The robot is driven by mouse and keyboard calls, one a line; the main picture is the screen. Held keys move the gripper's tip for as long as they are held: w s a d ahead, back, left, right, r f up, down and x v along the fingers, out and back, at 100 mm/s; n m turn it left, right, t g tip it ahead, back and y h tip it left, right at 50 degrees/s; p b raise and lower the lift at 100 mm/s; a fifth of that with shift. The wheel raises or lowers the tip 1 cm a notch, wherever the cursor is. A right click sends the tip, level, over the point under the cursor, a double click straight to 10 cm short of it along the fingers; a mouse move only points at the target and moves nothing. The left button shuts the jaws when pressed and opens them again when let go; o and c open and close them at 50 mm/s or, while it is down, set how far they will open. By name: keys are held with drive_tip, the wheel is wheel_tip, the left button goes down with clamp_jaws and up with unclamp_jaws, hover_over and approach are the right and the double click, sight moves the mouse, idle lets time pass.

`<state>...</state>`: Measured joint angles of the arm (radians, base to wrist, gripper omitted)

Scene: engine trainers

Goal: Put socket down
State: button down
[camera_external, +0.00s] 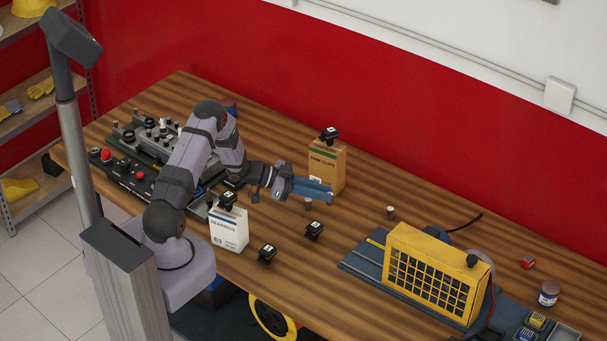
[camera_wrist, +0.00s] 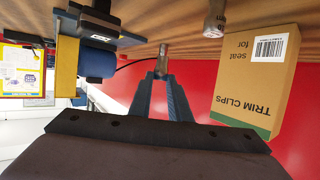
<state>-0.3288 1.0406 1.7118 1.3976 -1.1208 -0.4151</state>
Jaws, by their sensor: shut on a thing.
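My gripper (camera_external: 328,192) reaches out to the right, low over the wooden table, beside the tan trim clips box. The wrist view is upside down. There the two blue-grey fingers (camera_wrist: 163,76) close on a small metal socket (camera_wrist: 163,55) at their tips. The held socket is partly hidden by the fingers, and I cannot tell whether it touches the table. Another small metal piece (camera_wrist: 214,20) stands on the table near the box. In the external view one small metal piece (camera_external: 390,212) stands right of my gripper, and another (camera_external: 308,203) shows just below the fingers.
The trim clips box (camera_external: 327,168) stands close behind my fingers, with a black clip on top. A white bearings box (camera_external: 229,228) and black pieces (camera_external: 314,230) are in front. A yellow grille housing (camera_external: 432,275) stands at the right. The table between holds free room.

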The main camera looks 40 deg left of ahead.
drive_tip(key=shift+f, duration=0.85)
drive_tip(key=shift+f, duration=0.1)
drive_tip(key=shift+f+p, duration=0.75)
drive_tip(key=shift+f, duration=1.25)
drive_tip(key=shift+f, duration=0.1)
drive_tip(key=shift+f, duration=0.15)
drive_tip(key=c, duration=1.6)
unclamp_jaws()
drive_tip(key=shift+c, duration=0.2)
